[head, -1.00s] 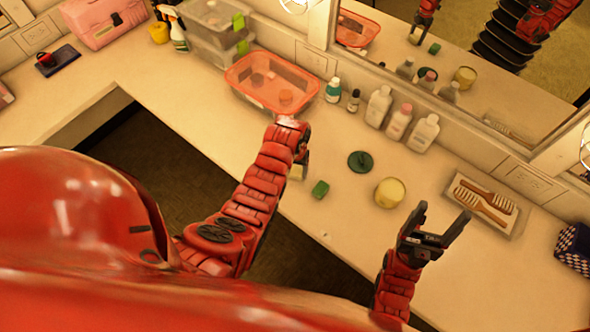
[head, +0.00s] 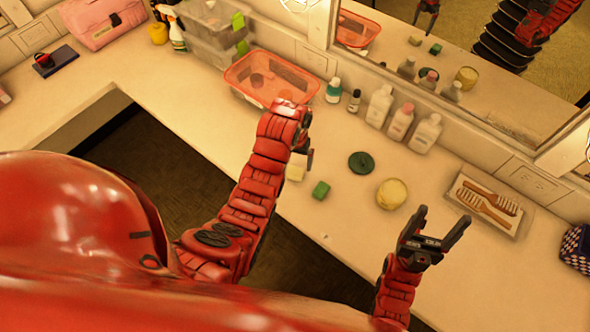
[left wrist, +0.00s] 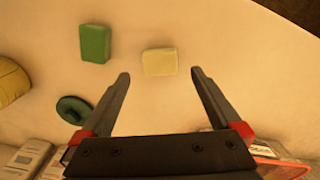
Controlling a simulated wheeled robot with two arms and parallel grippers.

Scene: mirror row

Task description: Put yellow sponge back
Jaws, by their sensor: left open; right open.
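The pale yellow sponge (head: 296,170) lies on the counter near its front edge, left of a green block (head: 321,190). In the head view my left gripper (head: 308,156) partly covers it. In the left wrist view the sponge (left wrist: 159,62) lies just beyond the fingertips, roughly centred between the two open fingers (left wrist: 160,76), not held. The green block (left wrist: 95,43) lies to its left there. My right gripper (head: 440,228) is open and empty over the counter, at the right.
A translucent red bin (head: 272,78) stands behind my left gripper. Several bottles (head: 400,121) line the wall under the mirror. A dark green lid (head: 361,162), a round yellow container (head: 391,193) and a tray (head: 463,188) with brushes stand to the right. The front counter edge is close to the sponge.

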